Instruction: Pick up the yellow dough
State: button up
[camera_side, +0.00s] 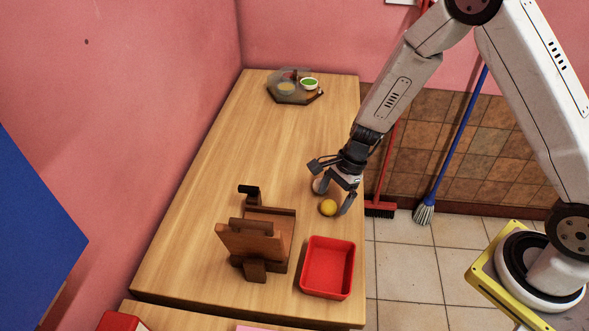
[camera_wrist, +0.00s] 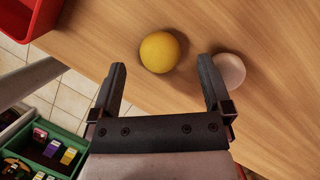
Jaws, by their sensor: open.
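The yellow dough (camera_side: 328,207) is a small round ball on the wooden table near its right edge. In the wrist view the yellow dough (camera_wrist: 160,52) lies ahead of the fingertips, roughly midway between them. My gripper (camera_side: 337,196) is open, low over the table, with its fingers close to the dough. In the wrist view my gripper (camera_wrist: 162,72) shows two spread dark fingers with nothing between them. A pale ball (camera_wrist: 230,69) lies beside the right finger, partly hidden by it; in the side view the pale ball (camera_side: 318,186) is partly behind the gripper.
A red tray (camera_side: 328,268) stands at the table's near right, just in front of the dough. A brown wooden press-like stand (camera_side: 256,240) is left of it. A dark tray (camera_side: 274,96) with small bowls sits at the far end. The table's middle (camera_side: 270,150) is clear.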

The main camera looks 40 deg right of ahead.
jog(key=shift+x, duration=1.3)
jog(key=c, duration=1.3)
jog(key=shift+r, duration=0.1)
jog(key=shift+c, duration=0.2)
jog(key=shift+w+r, duration=0.1)
jog(key=shift+r, duration=0.95)
jog(key=s+d+r, duration=0.2)
jog(key=s+r, duration=0.8)
jog(key=s, duration=0.4)
jog(key=shift+r, duration=0.4)
